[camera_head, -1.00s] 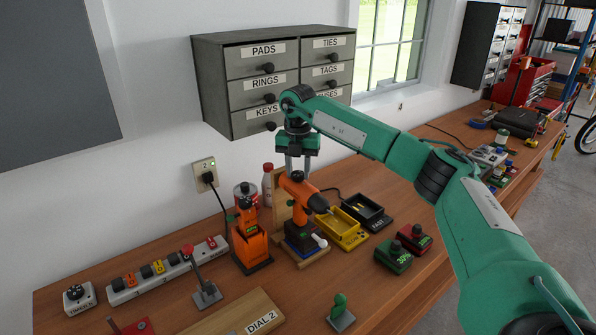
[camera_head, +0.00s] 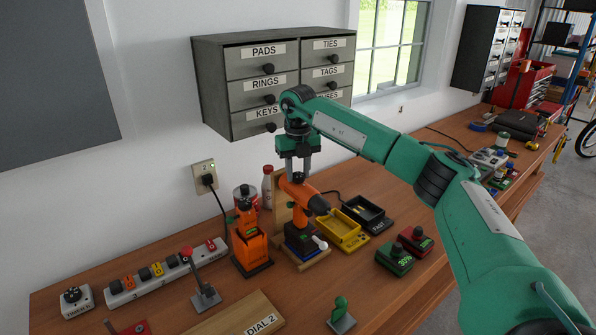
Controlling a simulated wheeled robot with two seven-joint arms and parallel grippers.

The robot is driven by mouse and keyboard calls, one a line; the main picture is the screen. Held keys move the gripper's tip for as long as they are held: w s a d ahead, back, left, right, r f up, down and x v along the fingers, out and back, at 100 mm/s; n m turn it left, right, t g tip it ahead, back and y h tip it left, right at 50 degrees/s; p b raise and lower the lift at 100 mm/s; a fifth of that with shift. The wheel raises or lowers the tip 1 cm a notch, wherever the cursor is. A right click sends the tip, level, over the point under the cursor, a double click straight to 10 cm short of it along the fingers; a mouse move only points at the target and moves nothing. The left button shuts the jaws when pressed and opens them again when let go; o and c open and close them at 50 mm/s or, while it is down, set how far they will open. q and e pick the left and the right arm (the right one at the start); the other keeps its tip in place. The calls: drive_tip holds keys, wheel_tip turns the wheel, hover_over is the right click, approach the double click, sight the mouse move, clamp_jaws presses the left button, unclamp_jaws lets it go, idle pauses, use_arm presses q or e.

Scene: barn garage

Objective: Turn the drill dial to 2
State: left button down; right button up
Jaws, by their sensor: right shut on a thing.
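The orange and black drill (camera_head: 316,202) stands upright in a small holder on the workbench, its black chuck pointing to the right. My right gripper (camera_head: 298,177) reaches down from above with its fingers at the top rear of the drill. It is shut on the drill's dial, which is mostly hidden between the fingertips, so its setting cannot be read. A wooden board (camera_head: 234,317) marked "DIAL 2" lies at the front of the bench. My left gripper is not in view.
An orange holder (camera_head: 250,250) stands left of the drill. A yellow tray (camera_head: 341,232) and a black charger (camera_head: 367,213) are to its right. Two batteries, green (camera_head: 394,258) and red (camera_head: 416,240), lie further right. Grey drawers (camera_head: 230,90) hang behind.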

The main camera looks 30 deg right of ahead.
sight(298, 175)
idle(0.3)
drive_tip(key=o, duration=1)
drive_tip(key=shift+r, duration=0.1)
drive_tip(key=shift+r, duration=0.3)
wheel_tip(298, 175, up, 13)
drive_tip(key=b, duration=0.2)
drive_tip(key=shift+b, duration=0.4)
